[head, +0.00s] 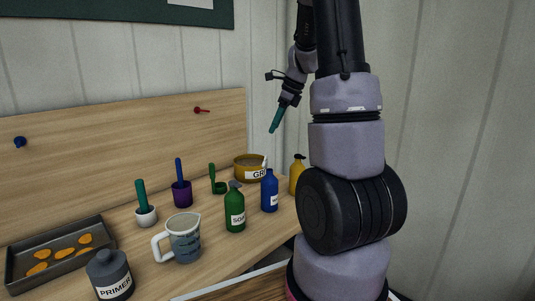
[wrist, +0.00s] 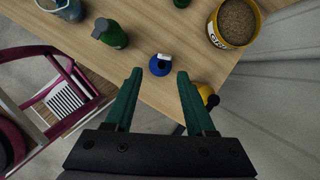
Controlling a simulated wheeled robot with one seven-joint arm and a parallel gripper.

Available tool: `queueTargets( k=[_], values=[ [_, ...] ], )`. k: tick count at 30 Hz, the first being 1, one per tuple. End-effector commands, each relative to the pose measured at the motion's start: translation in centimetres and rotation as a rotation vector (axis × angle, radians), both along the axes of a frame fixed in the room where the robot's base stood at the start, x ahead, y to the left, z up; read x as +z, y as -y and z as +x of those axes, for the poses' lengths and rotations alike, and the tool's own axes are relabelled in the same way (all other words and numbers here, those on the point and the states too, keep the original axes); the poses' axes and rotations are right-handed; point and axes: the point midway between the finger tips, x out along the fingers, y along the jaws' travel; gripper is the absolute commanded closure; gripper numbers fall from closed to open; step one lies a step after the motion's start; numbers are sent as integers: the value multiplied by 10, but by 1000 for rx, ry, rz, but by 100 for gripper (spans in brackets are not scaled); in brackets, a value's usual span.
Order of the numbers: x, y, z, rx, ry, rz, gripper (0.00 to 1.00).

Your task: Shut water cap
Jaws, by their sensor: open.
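A blue bottle (head: 269,191) stands upright near the right end of the bench, its white label too small to read. Its white cap (head: 264,163) sticks up at the top and looks flipped open. In the wrist view the blue bottle (wrist: 159,68) is seen from above, with the white cap (wrist: 164,57) on its far side. My gripper (head: 276,120) is open and empty, up in the air above the bench, apart from the bottle. In the wrist view the two green fingers of my gripper (wrist: 159,75) frame the bottle, which lies below and between them.
A green bottle (head: 235,208) stands left of the blue one, a yellow pump bottle (head: 297,174) right of it. A yellow tub (head: 242,170) is behind. A measuring jug (head: 184,240), primer bottle (head: 110,275) and tray (head: 14,275) stand further left. A chair (wrist: 62,85) shows at left.

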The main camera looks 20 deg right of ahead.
Motion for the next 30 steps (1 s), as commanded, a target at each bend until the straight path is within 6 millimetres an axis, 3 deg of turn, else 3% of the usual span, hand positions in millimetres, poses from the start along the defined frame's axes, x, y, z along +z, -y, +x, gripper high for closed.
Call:
queueTargets(
  k=[6, 11, 21, 30],
  values=[
    [-22, 14, 11, -109, -48, 29, 45],
    [-40, 9, 16, -109, -50, 29, 45],
    [-98, -8, 33, -107, -49, 28, 45],
    [-117, -13, 40, -107, -45, 27, 45]
  ],
)
